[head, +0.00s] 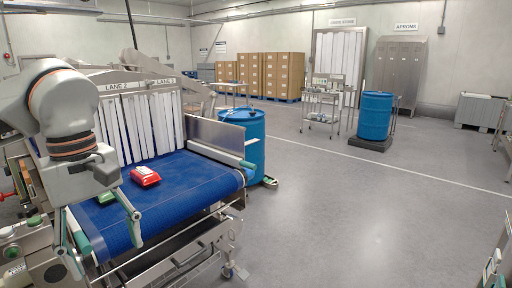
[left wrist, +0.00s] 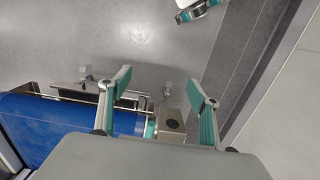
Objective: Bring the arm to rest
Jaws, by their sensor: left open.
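My left arm (head: 62,105) hangs in from the left in the head view, in front of the conveyor. My left gripper (head: 105,250) points down with its two fingers spread, and nothing shows between them. The left wrist view shows the same open gripper (left wrist: 160,86) with teal finger pads wide apart. Grey floor and a conveyor edge lie beyond the fingers.
The blue belt (head: 185,190) carries a red packet (head: 145,176) and a green packet (head: 106,197), partly hidden by the gripper. Strip curtains (head: 137,125) hang behind. A blue drum (head: 243,135) stands beside the belt. Open floor (head: 340,205) lies to the right.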

